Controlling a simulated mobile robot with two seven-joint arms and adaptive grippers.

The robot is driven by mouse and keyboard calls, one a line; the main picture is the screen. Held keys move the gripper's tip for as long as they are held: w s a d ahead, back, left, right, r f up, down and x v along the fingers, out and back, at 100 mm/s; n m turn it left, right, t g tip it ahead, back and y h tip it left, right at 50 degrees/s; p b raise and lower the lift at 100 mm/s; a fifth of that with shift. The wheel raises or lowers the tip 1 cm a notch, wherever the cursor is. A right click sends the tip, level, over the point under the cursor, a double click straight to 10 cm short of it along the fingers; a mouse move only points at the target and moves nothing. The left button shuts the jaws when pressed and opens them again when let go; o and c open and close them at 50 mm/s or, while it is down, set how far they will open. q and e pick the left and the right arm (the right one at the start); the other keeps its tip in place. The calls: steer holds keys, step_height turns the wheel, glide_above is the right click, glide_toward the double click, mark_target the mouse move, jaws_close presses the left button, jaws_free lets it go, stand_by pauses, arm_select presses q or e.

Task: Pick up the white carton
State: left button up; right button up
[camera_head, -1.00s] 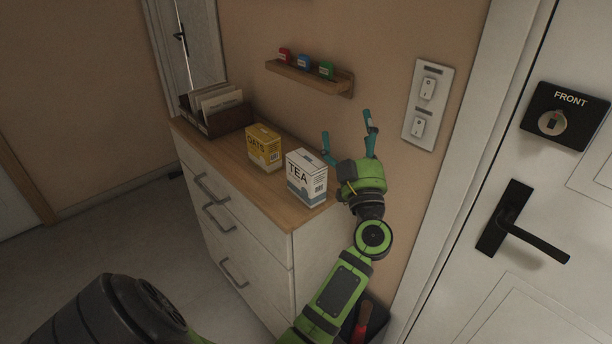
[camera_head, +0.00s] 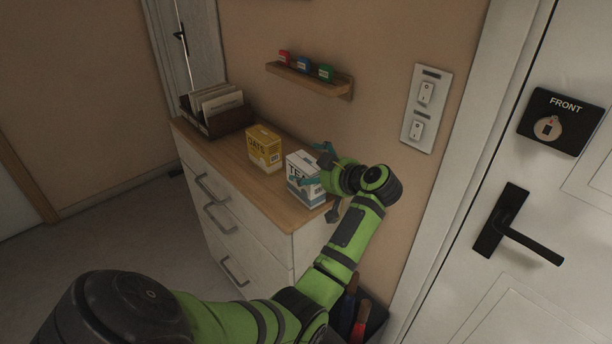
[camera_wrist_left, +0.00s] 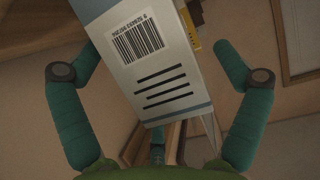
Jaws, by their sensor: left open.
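The white carton (camera_head: 295,174), lettered TEA with a grey-blue band, stands upright at the right end of the wooden dresser top. My left gripper (camera_head: 315,164) is open at the carton's right side, one teal finger across its front and the other behind it. In the left wrist view the carton's barcode side (camera_wrist_left: 150,65) is between the two spread fingers of the gripper (camera_wrist_left: 160,58), with a gap on each side. Part of the carton is hidden by the gripper in the head view. My right gripper is not in view.
A yellow oats box (camera_head: 264,147) stands close to the left of the carton. A dark file holder (camera_head: 228,121) is at the far end. A wall shelf (camera_head: 312,80) with small coloured items hangs above. A dark bin (camera_head: 374,318) stands right of the dresser (camera_head: 255,240).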

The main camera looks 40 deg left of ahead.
arm_select(q)
steer(key=shift+x, duration=0.9)
steer(key=shift+d, duration=0.1)
steer(key=c, duration=1.1)
steer(key=shift+c, duration=0.2)
